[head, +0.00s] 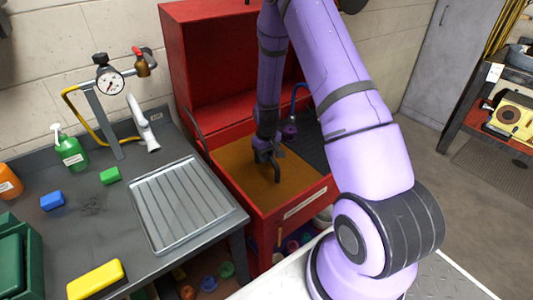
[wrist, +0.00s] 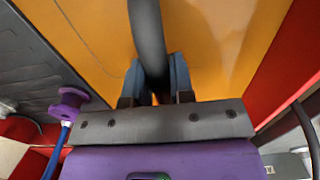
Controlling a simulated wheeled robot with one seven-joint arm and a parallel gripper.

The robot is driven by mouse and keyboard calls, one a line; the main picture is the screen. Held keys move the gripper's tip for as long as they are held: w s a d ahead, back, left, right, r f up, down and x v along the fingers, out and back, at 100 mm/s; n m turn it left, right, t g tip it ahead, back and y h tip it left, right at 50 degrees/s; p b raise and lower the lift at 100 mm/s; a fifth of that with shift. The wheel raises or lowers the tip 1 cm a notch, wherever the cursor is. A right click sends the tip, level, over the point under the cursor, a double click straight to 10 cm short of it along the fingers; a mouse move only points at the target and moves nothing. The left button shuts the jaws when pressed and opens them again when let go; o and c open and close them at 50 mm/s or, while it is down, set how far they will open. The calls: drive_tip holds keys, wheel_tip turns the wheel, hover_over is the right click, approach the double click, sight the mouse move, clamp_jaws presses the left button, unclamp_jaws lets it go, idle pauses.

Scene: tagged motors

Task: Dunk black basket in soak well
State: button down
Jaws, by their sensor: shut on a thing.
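My gripper (head: 265,155) is over the soak well (head: 238,163), a red-walled basin filled with amber liquid. In the wrist view its two blue-grey fingers (wrist: 154,92) are shut on a thick black bar, which looks like the handle of the black basket (wrist: 147,38). In the head view the dark handle (head: 277,174) meets the amber surface just below the gripper. The basket's body does not show in either view; the opaque-looking liquid may cover it. The amber liquid (wrist: 225,45) fills most of the wrist view's upper part.
A dark ribbed drain area (head: 312,150) adjoins the well on the right, with a purple nozzle on a blue hose (wrist: 70,105) beside it. The red lid (head: 215,65) stands open behind. A ribbed metal tray (head: 178,205) lies on the left bench.

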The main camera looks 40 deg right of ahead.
drive_tip(key=shift+f, duration=0.85)
drive_tip(key=shift+r, duration=0.15)
idle(1.2)
